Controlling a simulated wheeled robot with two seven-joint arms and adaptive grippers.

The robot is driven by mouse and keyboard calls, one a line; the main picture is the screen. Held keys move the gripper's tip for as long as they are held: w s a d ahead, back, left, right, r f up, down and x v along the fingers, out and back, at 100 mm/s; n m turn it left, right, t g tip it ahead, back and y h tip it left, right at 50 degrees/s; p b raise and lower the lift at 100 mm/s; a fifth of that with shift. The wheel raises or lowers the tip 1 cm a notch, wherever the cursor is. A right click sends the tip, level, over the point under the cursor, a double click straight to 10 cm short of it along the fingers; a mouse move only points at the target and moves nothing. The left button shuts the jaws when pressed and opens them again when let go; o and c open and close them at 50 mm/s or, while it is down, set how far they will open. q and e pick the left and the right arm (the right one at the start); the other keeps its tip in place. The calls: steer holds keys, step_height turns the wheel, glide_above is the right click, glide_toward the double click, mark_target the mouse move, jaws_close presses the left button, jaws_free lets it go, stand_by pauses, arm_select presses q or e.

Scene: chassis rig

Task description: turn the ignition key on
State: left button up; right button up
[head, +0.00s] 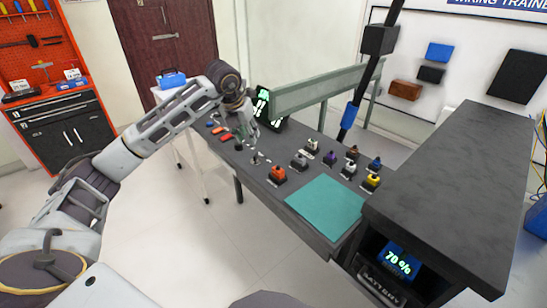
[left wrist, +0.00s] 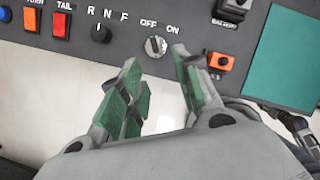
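The ignition key (left wrist: 156,46) is a round grey switch in the panel, just below the OFF and ON labels in the left wrist view. It shows small in the head view (head: 257,159). I cannot tell surely which label it points to. My left gripper (left wrist: 160,75) is open and empty, with green-padded fingers spread to either side below the key in the picture, apart from it. In the head view the left gripper (head: 243,138) hangs over the panel near the key. My right gripper is not clearly seen.
An orange-topped switch (left wrist: 221,61) stands right of the key, and an R N F selector (left wrist: 101,34) left of it. A teal mat (head: 327,207) lies on the panel's near right. Several colored connectors stand behind.

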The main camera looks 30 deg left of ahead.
mark_target(255, 154)
arm_select(q)
steer(key=shift+w+a+r+y, duration=0.1)
steer(key=shift+r+y, duration=0.3)
steer(key=shift+r, duration=0.1)
arm_select(e)
steer(key=shift+d+r, duration=0.1)
steer(key=shift+d, duration=0.15)
arm_select(q)
steer(key=b+x, duration=0.1)
steer(key=x, duration=1.1)
steer(key=shift+w+f, duration=0.25)
steer(key=shift+f, duration=0.4)
steer(key=shift+w+f, duration=0.1)
steer(key=shift+f, duration=0.1)
arm_select(e)
steer(key=r, duration=0.1)
steer(key=a+r, duration=0.1)
steer(key=w+r, duration=0.1)
steer(key=shift+w+a+r, duration=0.1)
steer(key=shift+a+r, duration=0.1)
steer(key=shift+a, duration=0.05)
arm_select(q)
jaws_close()
arm_select(e)
steer(key=shift+w, duration=0.1)
